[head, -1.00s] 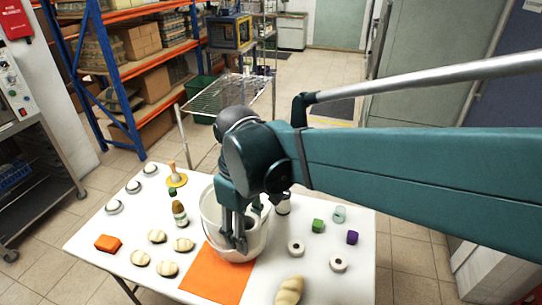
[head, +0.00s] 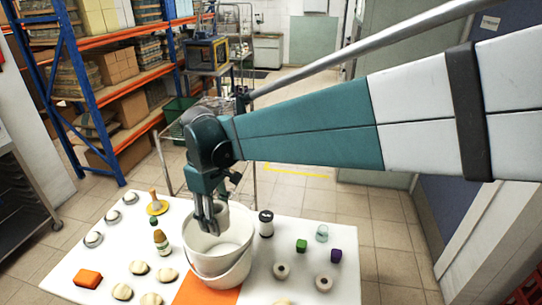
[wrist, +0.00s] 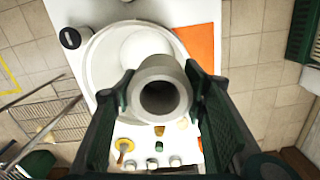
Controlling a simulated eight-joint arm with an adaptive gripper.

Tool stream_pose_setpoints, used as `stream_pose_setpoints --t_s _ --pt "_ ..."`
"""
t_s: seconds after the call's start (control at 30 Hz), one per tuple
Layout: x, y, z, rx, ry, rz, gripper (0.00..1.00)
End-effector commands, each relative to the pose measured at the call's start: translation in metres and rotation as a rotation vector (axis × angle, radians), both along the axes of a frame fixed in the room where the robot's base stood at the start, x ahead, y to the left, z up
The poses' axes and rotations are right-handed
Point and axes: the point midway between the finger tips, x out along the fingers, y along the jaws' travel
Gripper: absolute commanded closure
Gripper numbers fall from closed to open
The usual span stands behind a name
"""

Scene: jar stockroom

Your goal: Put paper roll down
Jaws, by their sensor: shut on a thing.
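My gripper (head: 207,222) is shut on a pale grey paper roll (wrist: 160,88), a hollow tube with a dark hole in its end. In the wrist view the roll sits between the two green fingers, over the white bucket (wrist: 98,62). In the head view the roll (head: 221,212) is partly hidden behind the fingers, at the upper left part of the bucket (head: 222,268). The roll's lower end is not clearly visible. The bucket stands upright on the white table (head: 345,260), beside an orange mat (head: 205,293).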

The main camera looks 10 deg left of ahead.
Motion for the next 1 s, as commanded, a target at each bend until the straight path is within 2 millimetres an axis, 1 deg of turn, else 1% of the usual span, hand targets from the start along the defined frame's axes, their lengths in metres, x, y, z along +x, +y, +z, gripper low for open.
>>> stream_pose_setpoints --t_s 0.03,0.2,0.53,0.6,0.67,0.87,0.9,0.97,1.0 --pt "0.009 0.005 0.0 -0.002 -0.001 0.003 0.72" --pt "0.031 0.018 -0.003 -0.008 -0.001 0.015 0.72" --pt "0.061 0.036 -0.009 -0.016 -0.001 0.032 0.72" --pt "0.06 0.035 -0.025 -0.015 -0.001 0.032 0.72" --pt "0.059 0.035 -0.035 -0.015 -0.001 0.032 0.72" --pt "0.059 0.035 -0.076 -0.015 0.0 0.032 0.72" --pt "0.059 0.035 -0.087 -0.015 0.0 0.032 0.72" --pt "0.059 0.035 -0.103 -0.015 0.0 0.032 0.72" --pt "0.059 0.035 -0.114 -0.015 0.0 0.031 0.72"
